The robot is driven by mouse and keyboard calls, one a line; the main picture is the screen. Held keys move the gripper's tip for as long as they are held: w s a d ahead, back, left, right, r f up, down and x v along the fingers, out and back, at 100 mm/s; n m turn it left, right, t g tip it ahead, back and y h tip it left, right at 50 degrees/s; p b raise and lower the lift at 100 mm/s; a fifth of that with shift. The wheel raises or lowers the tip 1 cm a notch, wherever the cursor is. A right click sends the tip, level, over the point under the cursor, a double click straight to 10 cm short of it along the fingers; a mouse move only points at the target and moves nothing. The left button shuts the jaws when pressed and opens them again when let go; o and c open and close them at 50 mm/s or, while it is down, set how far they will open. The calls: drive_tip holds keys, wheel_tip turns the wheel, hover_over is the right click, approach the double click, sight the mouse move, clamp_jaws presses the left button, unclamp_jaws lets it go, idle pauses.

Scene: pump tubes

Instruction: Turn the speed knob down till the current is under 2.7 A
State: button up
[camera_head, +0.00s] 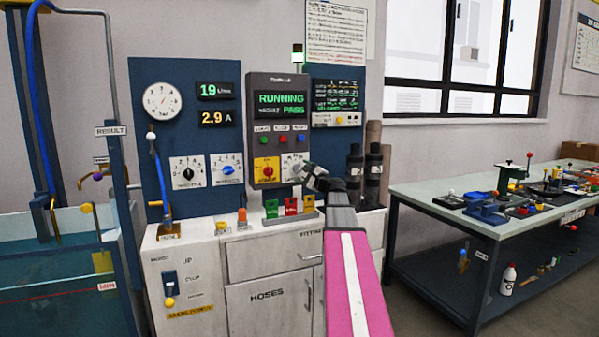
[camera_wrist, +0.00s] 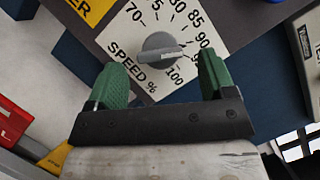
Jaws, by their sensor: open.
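The grey speed knob (camera_wrist: 160,48) sits on a white dial plate marked SPEED % in the wrist view, with numbers from 70 to 100 around it. The light bar across the knob lies nearly level, its right end near the 95 to 100 marks. My gripper (camera_wrist: 163,78) is open, its green fingers to either side below the knob, with no visible contact. In the head view my gripper (camera_head: 311,172) is at the dial plate (camera_head: 291,164) and partly covers it. The current display (camera_head: 216,118) reads 2.9 A in yellow.
The control box screen (camera_head: 281,104) shows RUNNING and PASS. A yellow plate with a red switch (camera_head: 266,170) is left of the speed dial. Coloured blocks (camera_head: 290,206) stand below on the cabinet. Dark cylinders (camera_head: 355,175) stand close on the right.

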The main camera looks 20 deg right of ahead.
drive_tip(key=v, duration=0.7)
drive_tip(key=shift+s, duration=0.1)
